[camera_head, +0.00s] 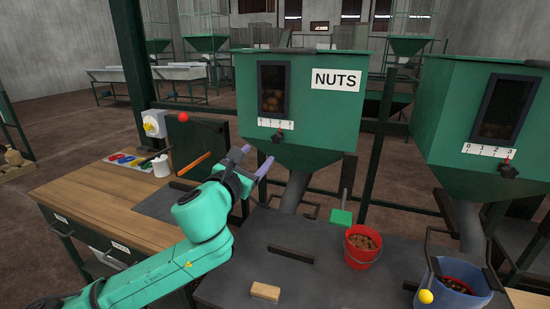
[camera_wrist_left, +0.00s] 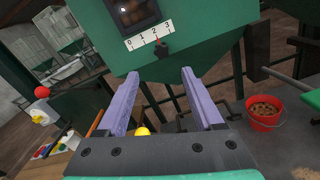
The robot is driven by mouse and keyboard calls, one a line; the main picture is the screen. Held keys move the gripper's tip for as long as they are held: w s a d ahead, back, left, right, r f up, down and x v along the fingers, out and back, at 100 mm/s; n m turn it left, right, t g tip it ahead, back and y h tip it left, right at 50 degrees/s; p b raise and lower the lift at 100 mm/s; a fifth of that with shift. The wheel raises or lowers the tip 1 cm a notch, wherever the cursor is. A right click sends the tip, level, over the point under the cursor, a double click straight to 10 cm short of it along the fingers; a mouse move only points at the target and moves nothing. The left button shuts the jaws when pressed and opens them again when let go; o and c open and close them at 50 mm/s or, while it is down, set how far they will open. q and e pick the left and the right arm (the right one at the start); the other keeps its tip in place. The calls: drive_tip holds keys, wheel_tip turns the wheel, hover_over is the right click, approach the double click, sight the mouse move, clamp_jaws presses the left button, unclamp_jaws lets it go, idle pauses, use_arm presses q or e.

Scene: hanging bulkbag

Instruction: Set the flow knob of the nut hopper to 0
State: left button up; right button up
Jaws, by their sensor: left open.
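The nut hopper (camera_head: 315,100) is a green bin with a NUTS label and a dark window. Below the window is a white scale (camera_head: 276,124) marked 0 to 3; it also shows in the left wrist view (camera_wrist_left: 148,37). The dark flow knob (camera_head: 279,138), with a red tip, sits just under the scale, roughly below the 2; in the left wrist view the knob (camera_wrist_left: 162,49) lies beyond my fingertips. My left gripper (camera_head: 256,160) is open, with lilac fingers apart, below and left of the knob, not touching it. My right gripper is not in view.
A second green hopper (camera_head: 485,115) with its own scale and knob stands right. A red bucket of nuts (camera_head: 361,258) and a blue bucket (camera_head: 460,290) stand on the dark bench (camera_head: 225,285). A red ball (camera_head: 184,117) is near a dark panel at left.

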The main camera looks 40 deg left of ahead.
use_arm(q)
approach(276, 139)
drive_tip(key=w, duration=0.3)
drive_tip(key=w+a, duration=0.1)
drive_tip(key=w, duration=0.1)
drive_tip(key=w+a, duration=0.1)
drive_tip(key=shift+w+a+f, duration=0.1)
drive_tip(key=shift+w+a, duration=0.1)
drive_tip(key=shift+w, duration=0.2)
drive_tip(key=shift+w+a, duration=0.15)
drive_tip(key=shift+w, duration=0.5)
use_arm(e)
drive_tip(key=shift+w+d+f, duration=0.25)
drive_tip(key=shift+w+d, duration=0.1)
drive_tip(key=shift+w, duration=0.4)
use_arm(q)
clamp_jaws()
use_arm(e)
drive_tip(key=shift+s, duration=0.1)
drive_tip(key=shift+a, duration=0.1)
